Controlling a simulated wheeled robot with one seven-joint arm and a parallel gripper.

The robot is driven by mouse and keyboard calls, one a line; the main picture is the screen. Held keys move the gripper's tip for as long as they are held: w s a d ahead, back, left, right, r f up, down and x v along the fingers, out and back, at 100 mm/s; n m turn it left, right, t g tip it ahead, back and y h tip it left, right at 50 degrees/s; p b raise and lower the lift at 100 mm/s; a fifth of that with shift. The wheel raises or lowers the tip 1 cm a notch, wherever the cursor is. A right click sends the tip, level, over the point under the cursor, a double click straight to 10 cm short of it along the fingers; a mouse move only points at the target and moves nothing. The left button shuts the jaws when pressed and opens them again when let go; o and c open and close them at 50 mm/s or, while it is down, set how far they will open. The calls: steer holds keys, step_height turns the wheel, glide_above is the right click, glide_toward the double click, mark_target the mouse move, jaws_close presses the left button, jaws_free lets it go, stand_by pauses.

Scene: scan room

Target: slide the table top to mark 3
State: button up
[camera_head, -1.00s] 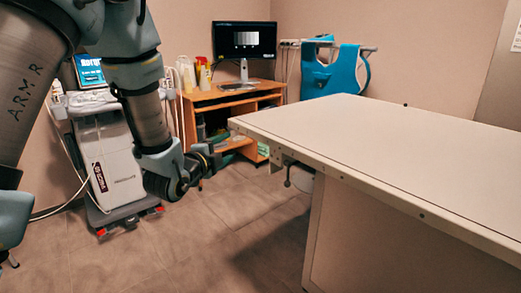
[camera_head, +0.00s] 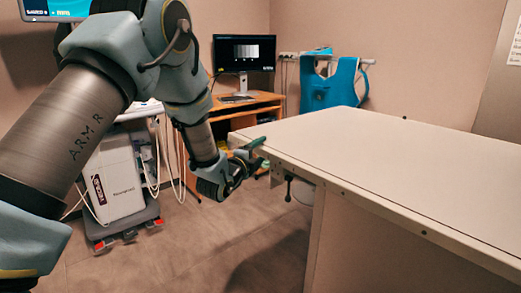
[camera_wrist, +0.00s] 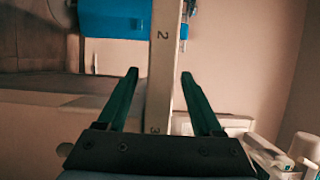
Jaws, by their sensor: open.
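The table top (camera_head: 400,165) is a large pale slab on a white base, filling the right of the head view. Bolts show along its near edge, and a dark knob (camera_head: 289,179) hangs under it. My gripper (camera_head: 256,147) is at its far left corner and overlaps it in the picture; I cannot tell if they touch. In the wrist view, my gripper (camera_wrist: 157,74) has its two green fingers apart. A pale strip (camera_wrist: 165,65) printed with "2" and "3" runs between them in the picture, "3" lower near the palm. I cannot tell which thing the strip belongs to.
A wooden desk (camera_head: 225,108) with a monitor (camera_head: 244,53) stands behind my gripper. A blue apron (camera_head: 328,88) hangs on the back wall. A white wheeled machine (camera_head: 118,178) stands behind my arm.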

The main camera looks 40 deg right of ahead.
steer(key=shift+d, duration=0.1)
jaws_close()
stand_by(0.5)
stand_by(0.9)
